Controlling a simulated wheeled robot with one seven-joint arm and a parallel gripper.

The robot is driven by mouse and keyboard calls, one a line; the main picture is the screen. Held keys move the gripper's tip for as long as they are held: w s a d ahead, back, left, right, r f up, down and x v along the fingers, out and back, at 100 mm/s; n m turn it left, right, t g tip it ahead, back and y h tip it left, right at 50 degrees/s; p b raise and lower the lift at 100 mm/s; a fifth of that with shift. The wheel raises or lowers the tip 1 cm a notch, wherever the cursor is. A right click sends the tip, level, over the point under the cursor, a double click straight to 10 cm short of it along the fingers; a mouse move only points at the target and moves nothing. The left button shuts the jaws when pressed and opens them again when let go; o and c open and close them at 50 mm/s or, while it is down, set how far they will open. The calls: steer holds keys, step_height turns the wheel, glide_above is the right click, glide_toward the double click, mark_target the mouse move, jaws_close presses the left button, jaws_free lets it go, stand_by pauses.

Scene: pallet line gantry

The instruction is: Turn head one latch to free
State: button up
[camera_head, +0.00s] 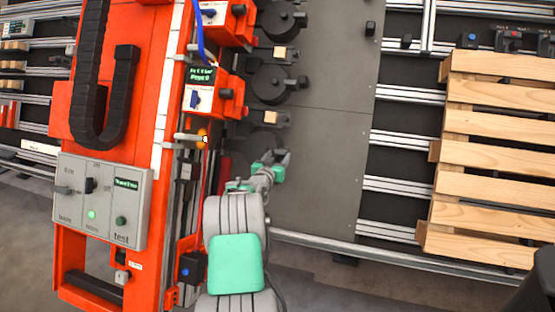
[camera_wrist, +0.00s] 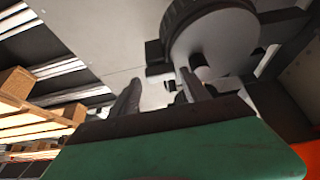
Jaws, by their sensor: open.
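Two orange head units stand along the right side of the orange gantry. The nearer head unit (camera_head: 222,96) has a small green-lit display (camera_head: 201,75) and a blue lever (camera_head: 195,98). The farther head unit (camera_head: 232,22) has a similar blue lever (camera_head: 209,13). I cannot read which one is head one, nor tell which part is its latch. My gripper (camera_head: 280,163) is below and right of the nearer unit, over the grey plate, apart from both levers. In the wrist view my gripper (camera_wrist: 158,88) is open and empty, with a grey round part (camera_wrist: 212,42) beyond its fingers.
Black round parts (camera_head: 272,84) line the grey plate (camera_head: 330,130). A grey control panel (camera_head: 100,202) with switches and a lit green button is on the gantry at left. A wooden pallet (camera_head: 490,150) lies on rails at right.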

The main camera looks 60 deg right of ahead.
steer(key=shift+w+d, duration=0.2)
steer(key=shift+d, duration=0.7)
steer(key=shift+c, duration=0.2)
steer(key=c, duration=1)
